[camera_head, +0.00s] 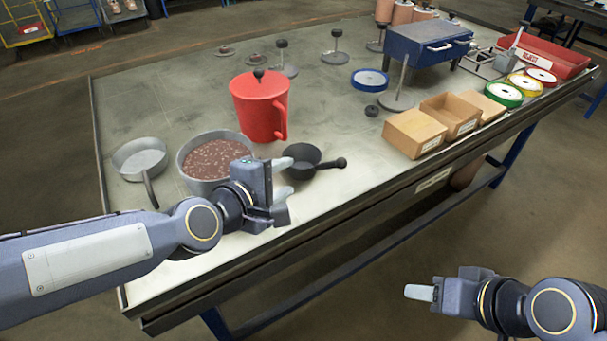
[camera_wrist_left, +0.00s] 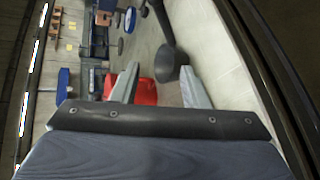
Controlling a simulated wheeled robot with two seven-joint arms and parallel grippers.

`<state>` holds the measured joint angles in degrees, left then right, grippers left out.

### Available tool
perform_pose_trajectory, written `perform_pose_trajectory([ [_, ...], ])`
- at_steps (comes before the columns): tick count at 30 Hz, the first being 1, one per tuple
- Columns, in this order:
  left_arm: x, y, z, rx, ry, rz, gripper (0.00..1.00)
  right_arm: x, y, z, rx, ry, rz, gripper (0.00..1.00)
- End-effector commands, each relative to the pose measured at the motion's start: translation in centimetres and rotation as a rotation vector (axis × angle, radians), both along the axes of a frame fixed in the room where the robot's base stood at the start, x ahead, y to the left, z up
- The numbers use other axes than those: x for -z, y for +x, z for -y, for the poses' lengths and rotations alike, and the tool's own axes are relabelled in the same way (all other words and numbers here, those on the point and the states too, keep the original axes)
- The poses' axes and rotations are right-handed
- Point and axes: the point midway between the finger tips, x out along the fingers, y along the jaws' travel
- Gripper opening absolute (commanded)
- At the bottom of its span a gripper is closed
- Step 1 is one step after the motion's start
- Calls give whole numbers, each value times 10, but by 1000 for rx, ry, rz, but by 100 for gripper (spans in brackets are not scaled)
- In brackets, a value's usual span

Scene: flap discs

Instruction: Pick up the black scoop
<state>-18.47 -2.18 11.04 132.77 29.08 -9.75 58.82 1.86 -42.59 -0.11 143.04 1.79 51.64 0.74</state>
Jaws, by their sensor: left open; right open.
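The black scoop (camera_head: 299,161) lies on the table with its bowl at the left and its knobbed handle pointing right. It also shows in the left wrist view (camera_wrist_left: 167,62), just beyond the fingers. My left gripper (camera_head: 282,186) is open and empty; its fingers are close to the scoop's bowl at its near left side. In the left wrist view its fingertips (camera_wrist_left: 158,80) are apart, with the scoop's bowl ahead between them. I cannot tell whether they touch it. My right gripper (camera_head: 420,292) is off the table's front edge, far from the scoop, with nothing held.
A red lidded pitcher (camera_head: 258,105) stands behind the scoop. A grey bowl of brown granules (camera_head: 213,160) is partly behind my left gripper, with a grey pan (camera_head: 140,158) to its left. Cardboard boxes (camera_head: 414,133) stand to the right. The table front right of the scoop is clear.

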Motion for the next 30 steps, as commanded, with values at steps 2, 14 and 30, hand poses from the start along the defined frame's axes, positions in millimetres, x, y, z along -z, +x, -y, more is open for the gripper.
perform_pose_trajectory([
  [2, 17, 13, 33, -87, -172, -56, 41, 14, 0, 0, 0, 0, 0, 48],
  [14, 34, 42, 74, -286, -477, -140, 41, 22, 0, 0, 0, 0, 0, 48],
  [30, 52, 97, 97, -284, -473, -137, 41, 15, 0, 0, 0, 0, 0, 48],
])
